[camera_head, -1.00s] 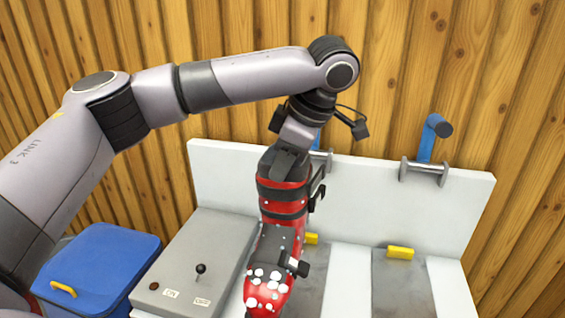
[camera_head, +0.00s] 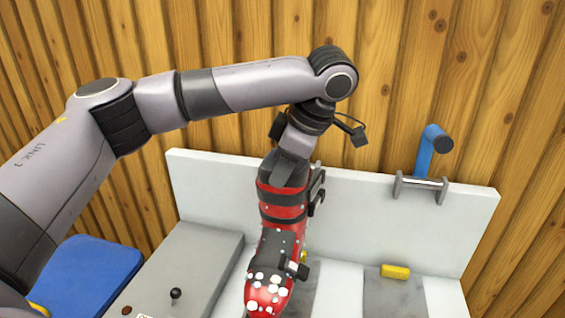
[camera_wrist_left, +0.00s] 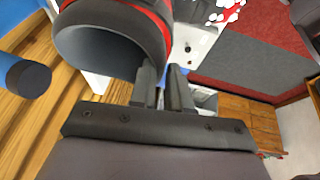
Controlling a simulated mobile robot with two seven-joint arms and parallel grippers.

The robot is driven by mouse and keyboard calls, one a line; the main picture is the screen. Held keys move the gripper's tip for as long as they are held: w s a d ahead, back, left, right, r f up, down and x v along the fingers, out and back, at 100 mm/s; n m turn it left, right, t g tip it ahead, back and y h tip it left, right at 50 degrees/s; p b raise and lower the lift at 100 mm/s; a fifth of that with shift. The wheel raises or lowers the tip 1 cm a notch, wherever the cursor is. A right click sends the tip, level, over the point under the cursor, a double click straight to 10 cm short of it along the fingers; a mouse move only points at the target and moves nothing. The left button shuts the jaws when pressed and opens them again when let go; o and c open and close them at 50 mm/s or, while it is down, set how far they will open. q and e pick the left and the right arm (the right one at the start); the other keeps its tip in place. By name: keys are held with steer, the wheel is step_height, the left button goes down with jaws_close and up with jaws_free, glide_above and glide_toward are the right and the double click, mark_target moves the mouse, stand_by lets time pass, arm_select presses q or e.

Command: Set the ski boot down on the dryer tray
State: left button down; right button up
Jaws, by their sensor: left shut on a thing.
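The ski boot (camera_head: 283,210) is red and black with white spots on its toe. It hangs upright, toe toward me, in the middle of the head view. My left gripper (camera_head: 287,168) is shut on the boot's upper cuff. In the left wrist view the fingers (camera_wrist_left: 165,85) pinch the rim of the open cuff (camera_wrist_left: 105,45). Behind and under the boot is a white bench with a tall back panel (camera_head: 400,220) and grey plates (camera_head: 397,297). I cannot tell which surface is the dryer tray. My right gripper is not in view.
A grey box (camera_head: 190,265) with a black-knobbed lever (camera_head: 175,294) stands left of the boot. A blue lidded bin (camera_head: 90,268) is further left.

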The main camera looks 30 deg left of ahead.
mark_target(279, 232)
arm_select(q)
steer(key=shift+w+f, duration=0.1)
steer(key=shift+f, duration=6.5)
steer(key=c, duration=1)
jaws_free()
steer(key=shift+f, duration=0.2)
steer(key=b+v, duration=0.1)
steer(key=v, duration=0.6)
steer(key=shift+r, duration=0.2)
